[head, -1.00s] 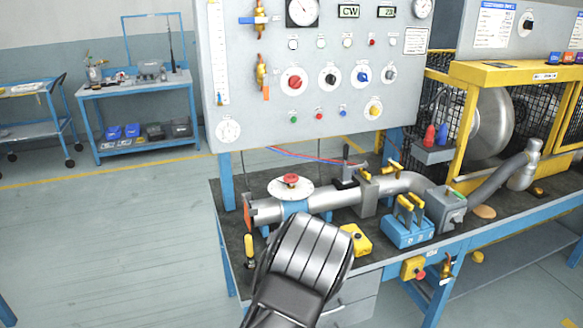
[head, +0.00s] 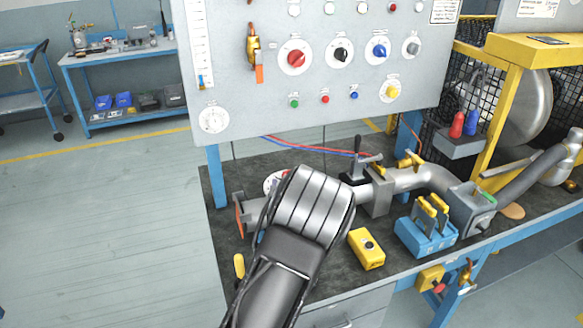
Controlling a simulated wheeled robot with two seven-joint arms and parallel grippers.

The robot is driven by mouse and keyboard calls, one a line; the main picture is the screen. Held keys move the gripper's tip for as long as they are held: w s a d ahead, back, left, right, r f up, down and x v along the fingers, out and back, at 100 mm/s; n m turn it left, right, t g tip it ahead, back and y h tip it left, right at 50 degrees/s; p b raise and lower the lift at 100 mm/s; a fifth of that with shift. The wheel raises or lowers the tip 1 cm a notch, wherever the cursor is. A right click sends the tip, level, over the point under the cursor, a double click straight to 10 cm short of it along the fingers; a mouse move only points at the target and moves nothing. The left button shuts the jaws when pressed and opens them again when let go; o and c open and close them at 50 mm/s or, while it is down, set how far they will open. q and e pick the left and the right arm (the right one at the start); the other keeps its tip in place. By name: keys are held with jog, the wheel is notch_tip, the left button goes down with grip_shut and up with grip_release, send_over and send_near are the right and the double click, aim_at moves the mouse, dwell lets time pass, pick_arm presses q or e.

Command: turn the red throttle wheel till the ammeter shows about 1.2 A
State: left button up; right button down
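The throttle wheel's white disc (head: 270,183) shows only as a sliver on the pipe in the head view, with a bit of red at its edge. The rest of the wheel is hidden behind my arm, whose ribbed grey wrist comes in from the lower left. I take it for my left arm. Its fingers are hidden behind the wrist, so I cannot see whether they are open or touch the wheel. My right gripper is out of view. The panel's upper meters are cut off, so I see no ammeter reading.
The panel (head: 330,100) behind the bench carries a red knob (head: 295,57) and a lower-left dial (head: 213,119). A yellow box (head: 366,249) and a blue unit with yellow levers (head: 425,237) stand right of my arm.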

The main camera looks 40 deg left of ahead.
pick_arm(q)
jog(key=shift+p+x, duration=0.95)
jog(key=shift+x, duration=3.05)
jog(key=c, duration=1.4)
